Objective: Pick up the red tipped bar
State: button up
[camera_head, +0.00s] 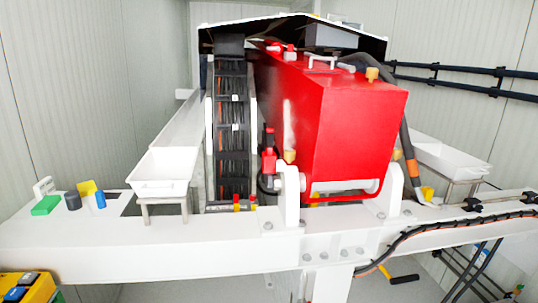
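I cannot clearly make out a red tipped bar in this view. A small upright red and dark piece (269,160) stands at the front left of a large red box-shaped body (345,125); I cannot tell what it is. Small red and yellow pieces (237,203) sit at the foot of a dark cable-filled channel (233,130). A dark bar with a yellow part (404,279) shows low at the right, below the white beam. My gripper is not in view.
A white beam (170,255) crosses the front. White trays stand at left (162,187) and right (450,160). Green (46,205) and blue (101,200) pieces sit at the beam's left end. Dark pipes (465,83) run along the right wall. A dark cable (430,231) lies along the beam.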

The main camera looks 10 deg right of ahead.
aim_at(270, 132)
jog(key=k, duration=0.35)
jog(key=z, duration=0.75)
jog(key=i, duration=1.3)
jog(key=u, duration=0.55)
jog(key=i, duration=0.7)
jog(key=u, duration=0.75)
